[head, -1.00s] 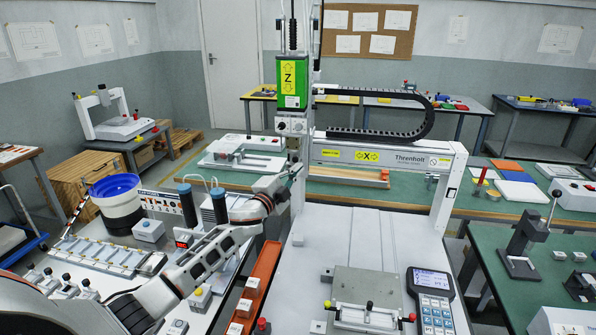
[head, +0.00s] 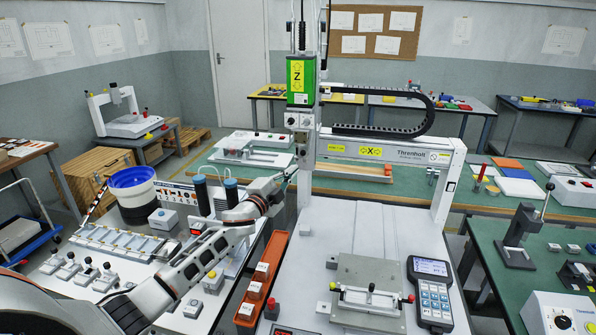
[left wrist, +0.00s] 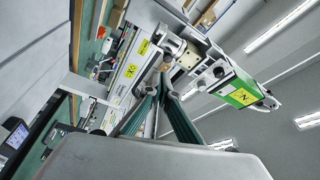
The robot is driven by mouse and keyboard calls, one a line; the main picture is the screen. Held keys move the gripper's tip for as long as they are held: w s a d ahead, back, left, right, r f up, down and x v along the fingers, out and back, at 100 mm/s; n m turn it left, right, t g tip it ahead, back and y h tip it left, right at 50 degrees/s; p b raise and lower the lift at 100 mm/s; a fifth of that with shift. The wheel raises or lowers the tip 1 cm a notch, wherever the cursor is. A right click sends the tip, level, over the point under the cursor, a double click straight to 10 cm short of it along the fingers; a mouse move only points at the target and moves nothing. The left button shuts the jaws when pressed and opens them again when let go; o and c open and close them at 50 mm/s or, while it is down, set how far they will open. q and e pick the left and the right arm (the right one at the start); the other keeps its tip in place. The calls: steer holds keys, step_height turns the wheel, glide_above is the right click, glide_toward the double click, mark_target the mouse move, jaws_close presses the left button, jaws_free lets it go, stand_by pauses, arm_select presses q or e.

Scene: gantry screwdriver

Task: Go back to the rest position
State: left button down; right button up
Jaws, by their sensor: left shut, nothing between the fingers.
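My left gripper (head: 291,171) is beside the lower end of the gantry's green Z unit (head: 301,82), left of its screwdriver head. It is shut and holds nothing. In the left wrist view the two dark green fingers (left wrist: 164,80) come together at their tips, close to the gantry head (left wrist: 172,46). Whether the tips touch the head I cannot tell. The white gantry X beam (head: 385,150) runs to the right from the Z unit. My right gripper is not in view.
Below the gantry are a metal fixture plate (head: 370,280) and a handheld pendant (head: 432,290). An orange bin rail (head: 262,280) runs under my left arm. A blue-rimmed bowl feeder (head: 133,190) and control boxes crowd the left bench. A lever press (head: 520,238) stands at right.

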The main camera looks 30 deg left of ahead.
arm_select(q)
steer(key=s+d+f+n+g+y, duration=0.2)
steer(key=s+d+f+n+g, duration=0.1)
steer(key=s+f, duration=0.6)
steer(key=s+d+f+n+g+y, duration=0.25)
steer(key=s+f, duration=0.45)
steer(key=s, duration=0.4)
steer(key=s+a+f+n+g+y, duration=0.1)
steer(key=s+f+g, duration=0.15)
steer(key=s, duration=1.05)
steer(key=s+f+n+g+y, duration=0.15)
steer(key=s+g, duration=0.25)
steer(key=s, duration=0.9)
steer(key=w+d+f+n+t+h, duration=0.1)
steer(key=d+f+n+t+h, duration=0.1)
steer(key=d+f+h, duration=0.6)
steer(key=shift+w+d+f+n+t, duration=0.15)
steer(key=shift+d+f+n+t, duration=0.45)
steer(key=shift+d+f, duration=2.95)
steer(key=shift+d+r, duration=0.45)
